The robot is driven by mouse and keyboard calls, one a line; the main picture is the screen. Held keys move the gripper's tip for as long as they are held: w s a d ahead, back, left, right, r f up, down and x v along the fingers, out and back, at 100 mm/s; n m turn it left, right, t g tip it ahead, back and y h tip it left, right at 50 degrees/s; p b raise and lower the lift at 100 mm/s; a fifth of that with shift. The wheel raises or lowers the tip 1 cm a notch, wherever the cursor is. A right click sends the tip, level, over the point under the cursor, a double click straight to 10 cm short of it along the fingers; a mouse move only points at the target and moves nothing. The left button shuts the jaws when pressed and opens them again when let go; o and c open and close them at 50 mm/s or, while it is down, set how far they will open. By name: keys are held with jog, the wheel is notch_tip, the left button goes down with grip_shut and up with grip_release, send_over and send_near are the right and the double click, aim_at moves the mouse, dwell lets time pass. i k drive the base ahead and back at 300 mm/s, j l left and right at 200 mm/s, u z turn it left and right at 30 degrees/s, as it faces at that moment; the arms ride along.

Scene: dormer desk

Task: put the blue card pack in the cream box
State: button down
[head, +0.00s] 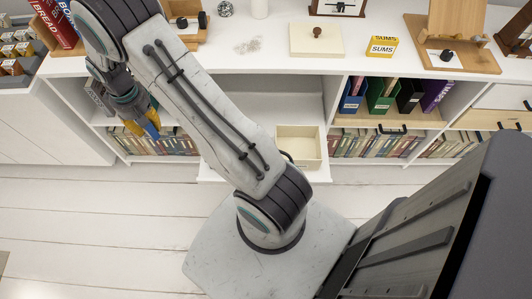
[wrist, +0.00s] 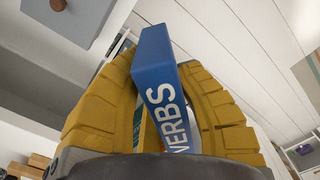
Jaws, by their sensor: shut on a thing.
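The blue card pack (wrist: 157,62), lettered VERBS, is tilted between the yellow fingers of my gripper (head: 142,128). In the wrist view the fingers press on it from both sides, and its far end sticks out past them. In the head view my gripper hangs at the left, in front of the shelves, and the pack is hard to make out there. The open cream box (head: 314,160) stands on a low ledge right of my arm, well apart from my gripper. It looks empty, and my arm covers a little of its left side.
A flat cream lid or box with a brown knob (head: 317,41) and a yellow SUMS pack (head: 381,47) sit on the white desk top. Book rows and coloured files (head: 382,94) fill the shelves below. The plank floor in front is clear.

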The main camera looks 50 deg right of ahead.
aim_at(305, 152)
jog(key=i+j+z, duration=0.2)
jog(key=j+z, duration=0.15)
jog(key=i+j+z, duration=0.1)
jog(key=j+z, duration=0.2)
jog(key=i+j+z, duration=0.1)
jog(key=j+z, duration=0.55)
jog(key=j, duration=0.2)
